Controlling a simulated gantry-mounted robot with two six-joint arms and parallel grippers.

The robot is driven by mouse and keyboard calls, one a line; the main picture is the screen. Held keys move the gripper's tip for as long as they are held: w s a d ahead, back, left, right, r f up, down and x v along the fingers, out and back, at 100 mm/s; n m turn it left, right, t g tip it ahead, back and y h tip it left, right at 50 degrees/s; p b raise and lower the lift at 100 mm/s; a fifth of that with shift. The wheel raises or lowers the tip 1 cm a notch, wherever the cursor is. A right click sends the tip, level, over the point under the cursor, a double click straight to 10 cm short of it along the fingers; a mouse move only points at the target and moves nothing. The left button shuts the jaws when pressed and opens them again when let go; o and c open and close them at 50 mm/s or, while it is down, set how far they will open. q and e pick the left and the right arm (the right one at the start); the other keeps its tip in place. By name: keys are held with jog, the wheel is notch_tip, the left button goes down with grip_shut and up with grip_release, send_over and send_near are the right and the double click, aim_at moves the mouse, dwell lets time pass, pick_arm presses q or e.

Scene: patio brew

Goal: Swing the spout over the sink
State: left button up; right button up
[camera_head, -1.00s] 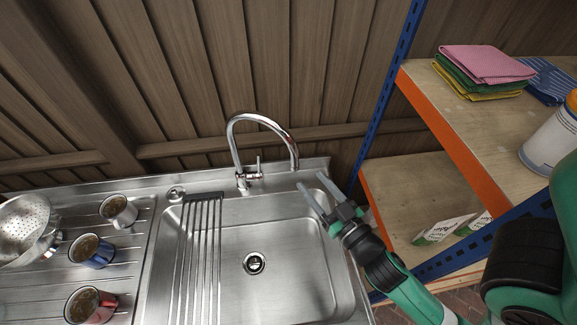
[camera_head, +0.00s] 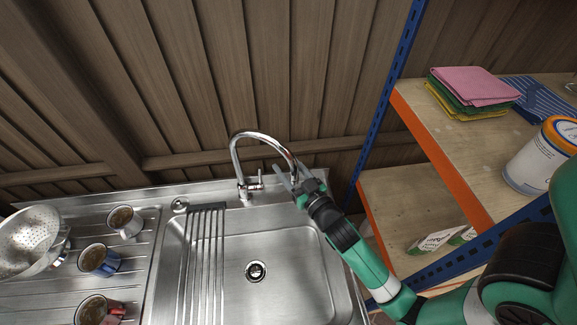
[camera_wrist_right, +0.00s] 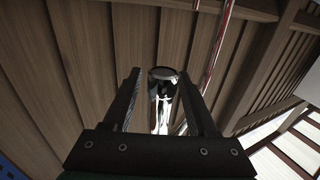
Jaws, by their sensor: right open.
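The chrome spout (camera_head: 258,134) arches up from the tap base at the back rim of the sink (camera_head: 300,245) and bends down to the right. My right gripper (camera_head: 289,170) is at its hanging right end. In the right wrist view the spout's end (camera_wrist_right: 163,74) shows between my two open fingers (camera_wrist_right: 159,85), with no clear contact on either side. The tap's small lever (camera_head: 258,175) stands beside the base. My left gripper is not in view.
Mugs of brown liquid, one of them blue (camera_head: 98,260), and a colander (camera_head: 30,240) stand on the left drainer. A slatted rack (camera_head: 203,250) lies across the basin's left side. A shelf unit (camera_head: 440,150) with cloths (camera_head: 472,88) and a tub (camera_head: 540,160) stands at right.

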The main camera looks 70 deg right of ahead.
jog(key=shift+c, duration=0.2)
grip_shut()
dwell(1.1)
